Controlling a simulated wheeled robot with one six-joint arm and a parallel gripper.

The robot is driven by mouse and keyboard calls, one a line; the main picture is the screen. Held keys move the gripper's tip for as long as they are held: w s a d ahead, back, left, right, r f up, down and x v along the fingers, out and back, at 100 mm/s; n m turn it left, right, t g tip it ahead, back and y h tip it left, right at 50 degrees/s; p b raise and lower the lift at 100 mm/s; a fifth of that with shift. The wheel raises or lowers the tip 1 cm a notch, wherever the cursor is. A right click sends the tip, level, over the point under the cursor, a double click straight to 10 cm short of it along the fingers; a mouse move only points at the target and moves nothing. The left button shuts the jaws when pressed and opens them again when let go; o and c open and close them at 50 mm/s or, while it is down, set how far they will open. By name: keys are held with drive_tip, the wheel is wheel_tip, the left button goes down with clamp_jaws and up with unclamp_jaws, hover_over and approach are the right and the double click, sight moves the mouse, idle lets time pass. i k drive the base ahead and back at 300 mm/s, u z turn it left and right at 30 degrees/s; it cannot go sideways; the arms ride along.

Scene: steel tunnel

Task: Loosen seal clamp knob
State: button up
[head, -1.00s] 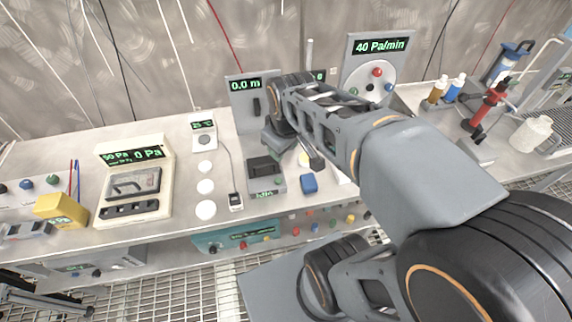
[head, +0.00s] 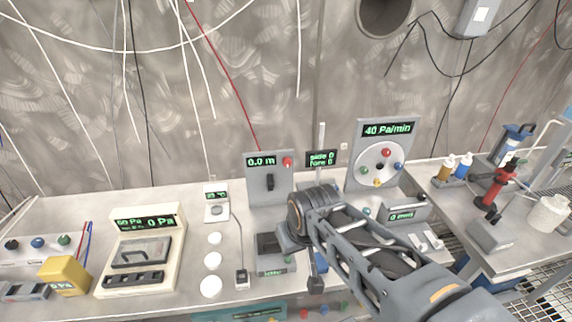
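The panel reading 40 Pa/min (head: 384,131) stands upright at the back of the bench. It carries a pale round disc (head: 366,160) with a red knob (head: 386,153) at the top, a blue knob (head: 398,167) at the right, a yellow knob (head: 377,182) at the bottom and a green knob (head: 364,170) at the left. No label shows which is the seal clamp knob. My gripper (head: 300,246) is left of and in front of this panel, above the bench and apart from the disc. My wrist hides part of it, so its opening is unclear.
Left of my gripper stands a 0.0 m panel (head: 268,190) with a lever and red button. A pressure gauge box (head: 140,270) and yellow block (head: 64,273) sit at far left. Bottles and a red tool (head: 498,182) stand at right. A small display box (head: 403,214) sits below the disc.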

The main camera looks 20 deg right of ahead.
sight(366, 210)
drive_tip(key=k, duration=0.5)
drive_tip(key=z, duration=1.2)
drive_tip(key=i, duration=0.6)
drive_tip(key=u, duration=2.25)
drive_tip(key=k, duration=0.7)
drive_tip(key=z, duration=1.15)
drive_tip(key=i, duration=0.35)
drive_tip(key=u, duration=0.1)
